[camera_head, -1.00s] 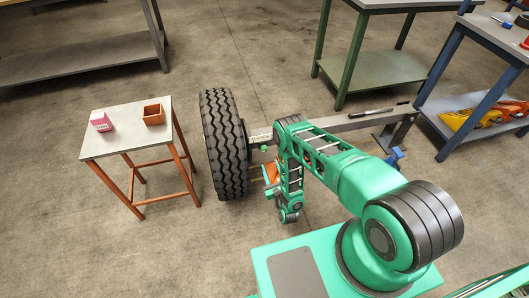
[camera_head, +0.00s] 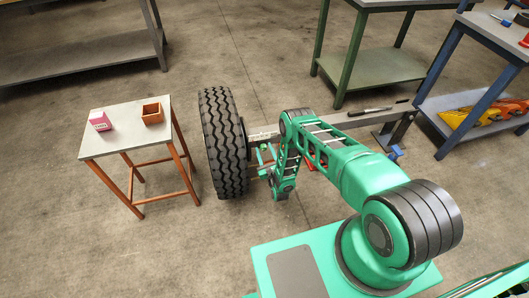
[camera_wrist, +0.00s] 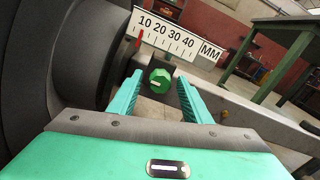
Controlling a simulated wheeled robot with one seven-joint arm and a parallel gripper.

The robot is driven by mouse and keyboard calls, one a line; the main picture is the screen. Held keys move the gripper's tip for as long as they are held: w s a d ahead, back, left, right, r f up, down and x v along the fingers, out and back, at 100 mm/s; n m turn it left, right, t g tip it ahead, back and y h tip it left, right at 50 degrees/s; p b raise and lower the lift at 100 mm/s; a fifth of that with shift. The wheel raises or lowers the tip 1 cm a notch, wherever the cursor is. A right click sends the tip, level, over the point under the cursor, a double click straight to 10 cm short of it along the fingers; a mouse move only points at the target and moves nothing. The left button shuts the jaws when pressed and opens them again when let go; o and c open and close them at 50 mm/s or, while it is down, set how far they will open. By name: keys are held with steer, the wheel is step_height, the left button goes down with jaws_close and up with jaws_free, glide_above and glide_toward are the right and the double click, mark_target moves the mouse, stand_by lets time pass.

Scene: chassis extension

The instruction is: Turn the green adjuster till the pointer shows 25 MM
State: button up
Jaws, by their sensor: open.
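The green adjuster (camera_wrist: 160,81), a round knob with a pale line across its face, sits in the middle of the wrist view. My gripper (camera_wrist: 159,88) is open, with one finger left and one right of the knob; I cannot tell whether either finger touches it. Above it is a white scale plate (camera_wrist: 178,38) marked 10, 20, 30, 40 and MM. The red pointer (camera_wrist: 138,36) stands at the low end, near the 10. The scale plate (camera_head: 263,136) shows small beside the tyre in the head view, and my arm partly hides the adjuster area.
A large black tyre (camera_head: 222,145) stands close left of my gripper. A grey beam (camera_head: 362,118) runs right from the scale, with a dark tool on it. A small table (camera_head: 118,140) with a pink box and an orange bin stands left. Open floor lies in front.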

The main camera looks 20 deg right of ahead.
steer(key=c, duration=1)
steer(key=shift+c, duration=0.2)
